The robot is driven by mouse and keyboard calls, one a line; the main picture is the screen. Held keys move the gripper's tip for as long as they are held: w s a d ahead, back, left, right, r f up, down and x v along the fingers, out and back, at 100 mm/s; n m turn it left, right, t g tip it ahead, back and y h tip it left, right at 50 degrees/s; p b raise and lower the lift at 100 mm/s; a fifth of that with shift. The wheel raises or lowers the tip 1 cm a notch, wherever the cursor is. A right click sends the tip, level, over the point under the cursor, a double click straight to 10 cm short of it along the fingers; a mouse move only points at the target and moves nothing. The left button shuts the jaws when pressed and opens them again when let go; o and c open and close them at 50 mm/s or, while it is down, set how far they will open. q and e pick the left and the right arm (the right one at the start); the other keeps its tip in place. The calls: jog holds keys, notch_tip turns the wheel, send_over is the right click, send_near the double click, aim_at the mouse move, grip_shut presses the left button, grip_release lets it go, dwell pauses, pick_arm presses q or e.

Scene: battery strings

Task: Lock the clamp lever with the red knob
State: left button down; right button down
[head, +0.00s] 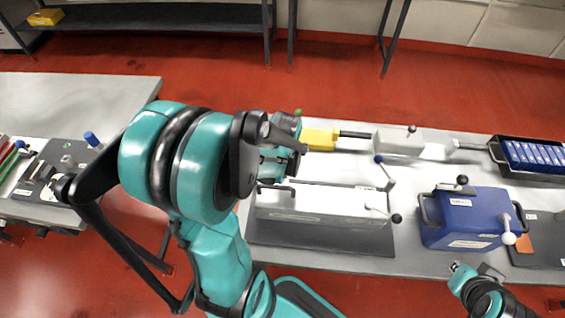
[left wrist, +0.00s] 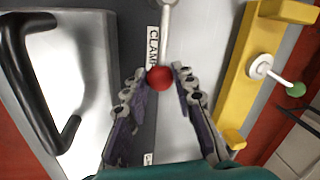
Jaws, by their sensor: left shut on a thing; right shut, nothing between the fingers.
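The red knob (left wrist: 160,78) shows in the left wrist view at the end of a pale metal lever (left wrist: 166,25), which runs up out of the picture beside a label reading "CLAMP". My left gripper (left wrist: 160,76) is shut on the red knob, one finger on each side of it. In the head view my own left arm hides the red knob and most of the left gripper. My right gripper (head: 469,270) is shut and empty at the lower right of the head view, in front of the table's near edge.
A white handled box (head: 325,203) has blue-knob (head: 378,160) and black-knob (head: 396,218) levers. A yellow fixture (left wrist: 238,85) with a green-knob lever (left wrist: 296,90) is close on the right. A blue box (head: 462,222) with levers stands right, near a black tray (head: 497,154).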

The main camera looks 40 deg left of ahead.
pick_arm(q)
jog(key=shift+s+d+m, duration=0.2)
jog(key=shift+s+m, duration=0.2)
jog(key=shift+m, duration=0.1)
jog(key=c, duration=1.2)
grip_release()
